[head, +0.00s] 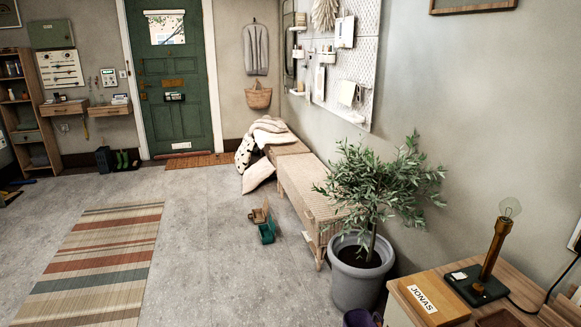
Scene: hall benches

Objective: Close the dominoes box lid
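No box marked as dominoes can be made out. On the floor left of the bench lie a small brown object (258,215) and a small teal object (267,234), close together. Both are too small to tell what they are or whether either has a lid. A light wooden box or block (436,296) with a label reading "JONAS" sits on the wooden furniture at the lower right; it shows no raised lid. Neither of my grippers is in view.
A bench (302,180) with cushions and a blanket runs along the right wall. A potted olive tree (358,283) stands at its near end, beside the wooden furniture with a lamp (492,252).

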